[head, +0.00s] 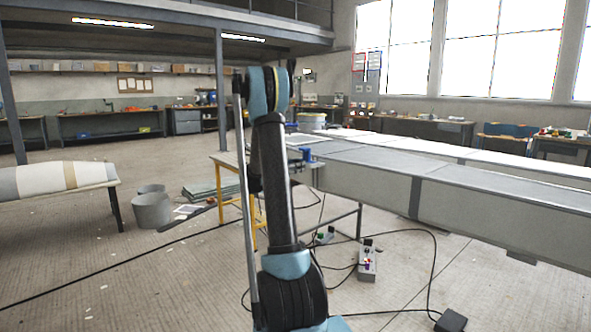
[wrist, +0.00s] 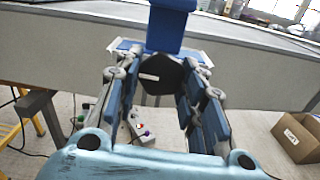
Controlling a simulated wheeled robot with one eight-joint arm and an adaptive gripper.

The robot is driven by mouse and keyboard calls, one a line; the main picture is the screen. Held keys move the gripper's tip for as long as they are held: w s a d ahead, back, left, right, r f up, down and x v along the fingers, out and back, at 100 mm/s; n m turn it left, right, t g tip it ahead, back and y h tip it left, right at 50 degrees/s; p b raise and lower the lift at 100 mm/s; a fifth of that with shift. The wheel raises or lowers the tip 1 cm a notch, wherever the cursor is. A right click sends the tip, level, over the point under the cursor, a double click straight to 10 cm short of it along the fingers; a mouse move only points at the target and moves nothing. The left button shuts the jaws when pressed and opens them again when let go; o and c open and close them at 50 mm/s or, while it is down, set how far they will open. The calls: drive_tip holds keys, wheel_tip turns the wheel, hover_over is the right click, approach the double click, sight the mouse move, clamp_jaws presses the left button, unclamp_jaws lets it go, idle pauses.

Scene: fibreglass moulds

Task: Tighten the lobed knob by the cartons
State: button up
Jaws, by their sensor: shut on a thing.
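A dark, many-sided knob (wrist: 166,76) shows in the wrist view, just below a blue clamp-like part (wrist: 170,24) at the edge of a long grey mould (wrist: 255,78). My gripper (wrist: 162,82) is around the knob, with its blue-padded fingers shut on it from left and right. The knob's sides are partly hidden by the fingers. In the head view a small blue part (head: 307,155) shows at the near end of the grey mould (head: 365,192); my arm hides the gripper and the knob there. An open cardboard carton (wrist: 298,138) stands on the floor to the right.
A yellow-legged table (head: 222,160) stands by the mould's end. Cables and a grey control box (head: 367,263) lie on the floor below. Grey buckets (head: 152,209) and a pale mould (head: 60,180) are at left. The open floor at left front is mostly clear.

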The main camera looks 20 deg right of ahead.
drive_tip(key=n, duration=2.1)
drive_tip(key=shift+s+r+n, duration=0.15)
drive_tip(key=shift+s+n, duration=0.1)
drive_tip(key=shift+n, duration=0.15)
idle(2.4)
idle(0.5)
drive_tip(key=o, duration=1)
